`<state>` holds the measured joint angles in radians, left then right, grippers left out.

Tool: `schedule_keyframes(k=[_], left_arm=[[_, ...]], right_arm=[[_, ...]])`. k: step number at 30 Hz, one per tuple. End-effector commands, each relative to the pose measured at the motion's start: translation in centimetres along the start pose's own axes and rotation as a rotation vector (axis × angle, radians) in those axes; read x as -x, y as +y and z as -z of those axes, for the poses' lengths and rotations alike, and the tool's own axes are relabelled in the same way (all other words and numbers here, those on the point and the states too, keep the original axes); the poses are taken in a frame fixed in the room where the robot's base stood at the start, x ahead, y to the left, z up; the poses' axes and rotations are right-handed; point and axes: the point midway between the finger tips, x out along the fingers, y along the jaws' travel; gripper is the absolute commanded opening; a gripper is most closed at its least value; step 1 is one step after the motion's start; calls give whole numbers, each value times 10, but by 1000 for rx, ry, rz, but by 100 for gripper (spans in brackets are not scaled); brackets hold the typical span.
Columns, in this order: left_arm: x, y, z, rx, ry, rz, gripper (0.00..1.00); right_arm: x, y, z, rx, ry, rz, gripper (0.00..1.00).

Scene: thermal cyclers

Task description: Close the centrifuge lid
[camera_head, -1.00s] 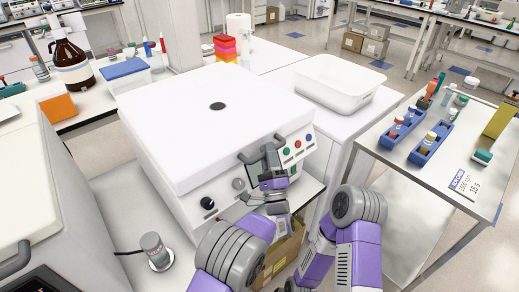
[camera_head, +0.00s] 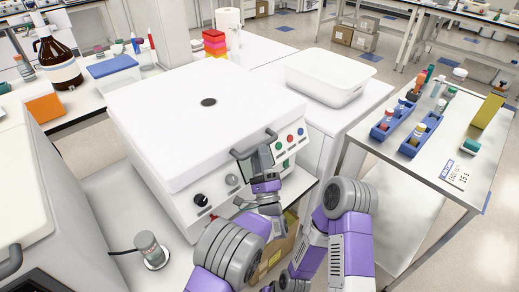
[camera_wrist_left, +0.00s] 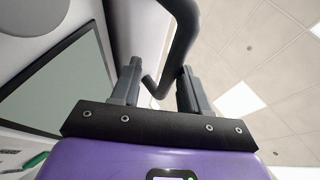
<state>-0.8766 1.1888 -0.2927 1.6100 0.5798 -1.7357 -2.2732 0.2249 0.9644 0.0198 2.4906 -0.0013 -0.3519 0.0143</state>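The centrifuge is the big white box (camera_head: 165,200) with knobs and coloured buttons on its front. Its white lid (camera_head: 150,125) lies flat over the top and looks down; any thin gap at the front edge is too small to tell. A dark bar handle (camera_head: 241,154) sticks out from the lid's front edge. My left gripper (camera_head: 261,160) is just below and in front of the handle. My right gripper does not show clearly.
A white tub (camera_head: 325,85) stands on the bench behind right. A steel table (camera_head: 410,185) with blue racks (camera_head: 400,118) is at the right. A small metal cylinder (camera_head: 148,245) stands at the lower left.

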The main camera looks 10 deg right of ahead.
Motion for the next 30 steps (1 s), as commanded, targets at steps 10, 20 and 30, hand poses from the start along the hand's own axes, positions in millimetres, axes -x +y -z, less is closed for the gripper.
schedule_keyframes(k=[10, 20, 30], left_arm=[[52, -4, 2, 2, 4, 4, 44], [57, -4, 1, 4, 2, 7, 44], [57, -4, 2, 4, 3, 7, 44]], right_arm=[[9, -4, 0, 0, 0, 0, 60], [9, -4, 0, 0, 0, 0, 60], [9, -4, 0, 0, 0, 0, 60]])
